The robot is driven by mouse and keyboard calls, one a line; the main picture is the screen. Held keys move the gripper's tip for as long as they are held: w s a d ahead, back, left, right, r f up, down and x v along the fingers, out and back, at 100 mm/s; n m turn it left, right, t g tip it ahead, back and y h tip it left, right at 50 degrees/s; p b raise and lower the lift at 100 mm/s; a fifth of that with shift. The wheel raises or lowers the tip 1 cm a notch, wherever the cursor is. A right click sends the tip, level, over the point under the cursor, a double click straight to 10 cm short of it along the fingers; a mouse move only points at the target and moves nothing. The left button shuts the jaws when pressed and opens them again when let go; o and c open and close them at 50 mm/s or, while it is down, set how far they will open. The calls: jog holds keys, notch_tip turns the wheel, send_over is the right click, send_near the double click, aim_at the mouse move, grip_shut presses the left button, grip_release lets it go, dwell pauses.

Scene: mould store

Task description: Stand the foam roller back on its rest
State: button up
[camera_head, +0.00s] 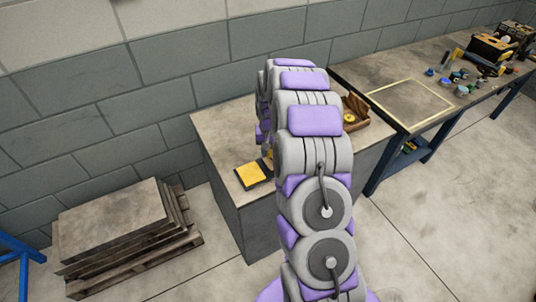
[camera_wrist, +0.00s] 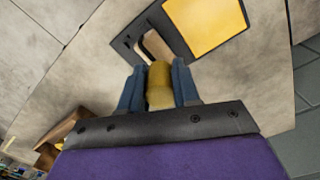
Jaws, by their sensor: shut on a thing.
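My gripper (camera_wrist: 158,70) is shut on a mustard-yellow, rounded piece (camera_wrist: 160,92), which I take to be the foam roller. It sits between the two blue fingers in the wrist view, and the rest of it is hidden. Just beyond the fingertips is a dark plate (camera_wrist: 128,43) with a flat yellow square (camera_wrist: 205,22) and a small tan, pale-edged upright piece (camera_wrist: 152,48); this looks like the rest. I cannot tell whether the roller touches it. The head view shows the yellow square (camera_head: 253,173) on the worktop, left of my arm, which hides my gripper there.
The grey block's worktop (camera_head: 222,125) is bare at its back left. A brown open box (camera_head: 358,104) stands on it at right, behind my arm. A long bench (camera_head: 405,100) with tools is at right. Stacked slabs on a pallet (camera_head: 115,225) lie at left.

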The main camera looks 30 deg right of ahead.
jog(key=d, duration=0.1)
jog(key=d+f, duration=0.1)
jog(key=d, duration=0.1)
jog(key=shift+d+f, duration=0.1)
jog(key=shift+f, duration=0.05)
grip_shut()
jog(key=o, duration=0.7)
grip_release()
jog(key=o, duration=0.3)
jog(key=shift+a, duration=1.45)
jog(key=shift+d+r, duration=0.25)
jog(key=shift+d, duration=0.35)
notch_tip(320, 180, up, 12)
jog(key=shift+a+f+p, duration=0.15)
jog(key=shift+f+p, duration=0.05)
jog(key=shift+p, duration=1.05)
jog(key=s+a+r+n, duration=0.1)
jog(key=s+a+r, duration=0.45)
jog(key=s, duration=0.25)
jog(key=s+a+r+n, duration=0.2)
jog(key=s+a+r, duration=0.3)
jog(key=s+a, duration=0.25)
jog(key=s, duration=0.7)
jog(key=s+a+r+n+g, duration=0.1)
jog(key=s, duration=0.8)
jog(key=s+a+n, duration=0.1)
jog(key=s, duration=0.7)
jog(key=shift+s+a+r+g, duration=0.15)
jog(key=shift+a+r+g, duration=0.15)
jog(key=shift+a+r, duration=0.05)
